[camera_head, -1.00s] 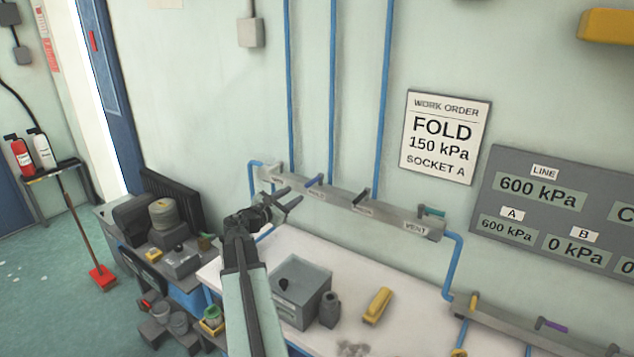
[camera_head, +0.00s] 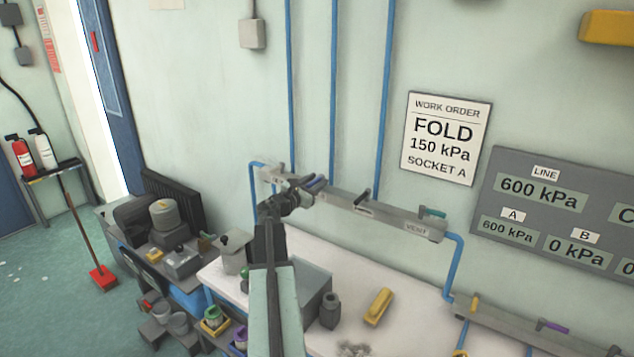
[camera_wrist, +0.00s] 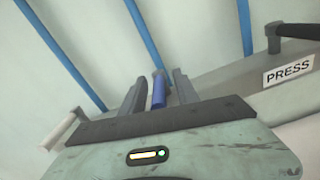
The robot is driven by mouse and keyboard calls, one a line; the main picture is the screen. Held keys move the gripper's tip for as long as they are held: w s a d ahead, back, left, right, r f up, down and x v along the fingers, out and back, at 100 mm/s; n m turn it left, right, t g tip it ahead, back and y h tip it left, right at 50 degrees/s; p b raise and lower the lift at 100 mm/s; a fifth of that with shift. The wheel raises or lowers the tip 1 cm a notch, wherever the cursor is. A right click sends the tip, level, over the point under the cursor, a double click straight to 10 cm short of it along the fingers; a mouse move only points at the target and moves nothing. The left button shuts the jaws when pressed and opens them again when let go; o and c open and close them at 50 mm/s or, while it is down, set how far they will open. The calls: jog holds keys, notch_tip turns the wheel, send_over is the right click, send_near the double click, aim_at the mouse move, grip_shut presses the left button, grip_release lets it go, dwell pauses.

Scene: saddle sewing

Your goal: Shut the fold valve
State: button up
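A row of valve levers sits on a grey manifold (camera_head: 395,217) along the wall. My gripper (camera_head: 308,182) is at the blue-purple lever (camera_wrist: 158,92), second from the left. In the wrist view the lever stands between my two fingers (camera_wrist: 157,78), with a narrow gap seeming to show on each side, so the gripper looks open around it. This lever's label is hidden, so I cannot read its name here. The dark lever (camera_wrist: 290,32) to the right has the PRESS label (camera_wrist: 289,70). A white lever (camera_wrist: 62,128) is to the left.
A teal lever (camera_head: 432,212) marks the VENT valve at the right end. Blue pipes (camera_head: 382,100) rise behind the manifold. A work order sign (camera_head: 445,138) reads FOLD 150 kPa, socket A. The gauge panel (camera_head: 480,205) shows A at 600 kPa. A yellow object (camera_head: 378,306) lies on the bench below.

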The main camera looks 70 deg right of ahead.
grip_shut()
dwell(0.8)
dwell(0.4)
